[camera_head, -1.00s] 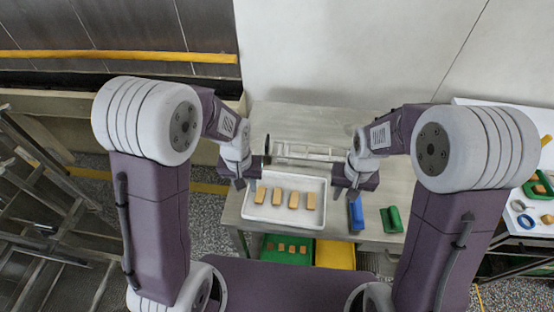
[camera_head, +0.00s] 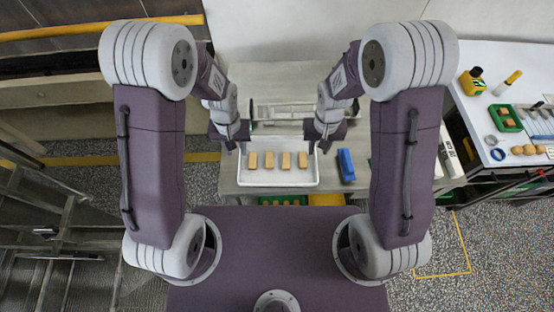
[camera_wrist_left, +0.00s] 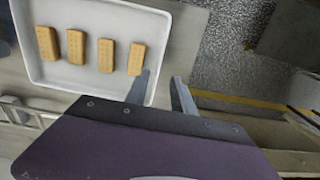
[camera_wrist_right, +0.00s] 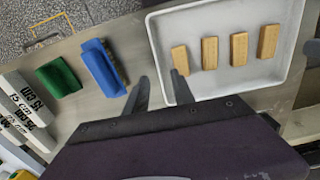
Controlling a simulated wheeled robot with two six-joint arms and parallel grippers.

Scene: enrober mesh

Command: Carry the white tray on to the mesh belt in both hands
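The white tray (camera_head: 246,184) lies on the metal table in front of me, with several tan biscuits (camera_head: 285,160) in a row in it. My left gripper (camera_head: 238,147) is at the tray's left side. In the left wrist view its fingers (camera_wrist_left: 160,92) are apart, one on each side of the tray wall (camera_wrist_left: 166,38). My right gripper (camera_head: 318,147) is at the right side. In the right wrist view its fingers (camera_wrist_right: 158,92) also stand apart on either side of the wall (camera_wrist_right: 151,38). A pale railed frame (camera_head: 290,110), perhaps the mesh belt, is behind the tray.
A blue brush-like block (camera_head: 346,165) lies just right of the tray, and a green one (camera_wrist_right: 58,77) is beside it in the right wrist view. A green crate (camera_head: 268,200) and a yellow one (camera_head: 326,199) are below the table's front edge. A white side table (camera_head: 480,120) holds small items.

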